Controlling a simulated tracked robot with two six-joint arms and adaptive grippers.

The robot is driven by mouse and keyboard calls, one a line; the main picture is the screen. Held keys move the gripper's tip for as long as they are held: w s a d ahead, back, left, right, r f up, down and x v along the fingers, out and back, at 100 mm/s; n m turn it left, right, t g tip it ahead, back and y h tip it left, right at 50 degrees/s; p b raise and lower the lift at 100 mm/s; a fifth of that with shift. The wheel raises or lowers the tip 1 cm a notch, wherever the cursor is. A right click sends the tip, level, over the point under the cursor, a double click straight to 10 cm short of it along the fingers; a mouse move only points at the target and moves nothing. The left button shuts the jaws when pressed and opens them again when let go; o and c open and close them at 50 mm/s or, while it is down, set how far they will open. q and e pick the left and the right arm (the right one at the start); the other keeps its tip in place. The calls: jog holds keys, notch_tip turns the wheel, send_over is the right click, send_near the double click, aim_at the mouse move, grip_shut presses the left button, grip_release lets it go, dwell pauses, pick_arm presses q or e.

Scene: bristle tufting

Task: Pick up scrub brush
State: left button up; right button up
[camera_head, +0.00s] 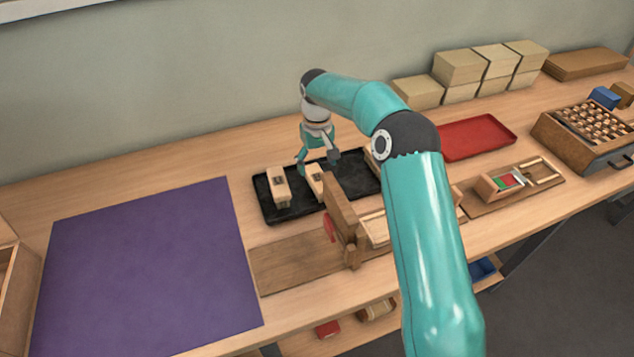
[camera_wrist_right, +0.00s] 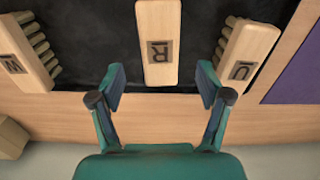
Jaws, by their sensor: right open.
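Several scrub brushes with pale wooden blocks lie in a black tray (camera_head: 358,179). In the right wrist view, a brush marked R (camera_wrist_right: 160,58) lies between the fingertip lines, its near end close to them. A second brush (camera_wrist_right: 238,58) is to its right and a third (camera_wrist_right: 22,57) to its left, both with bristles showing. In the head view, one brush (camera_head: 279,187) is at the tray's left and another (camera_head: 315,180) is under my right gripper (camera_head: 318,162). My right gripper (camera_wrist_right: 160,88) is open and empty. My left gripper is out of view.
A purple mat (camera_head: 150,265) covers the left of the table. A wooden upright fixture (camera_head: 341,210) stands just in front of the tray. A red tray (camera_head: 478,137), tan blocks (camera_head: 460,67) and a wooden box of small parts (camera_head: 590,130) are to the right.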

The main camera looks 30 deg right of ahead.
aim_at(318, 177)
jog(key=shift+s+f+p, duration=0.2)
jog(key=shift+f+p, duration=0.35)
jog(key=shift+f, duration=2.35)
jog(key=c, duration=1.3)
jog(key=shift+r, duration=0.15)
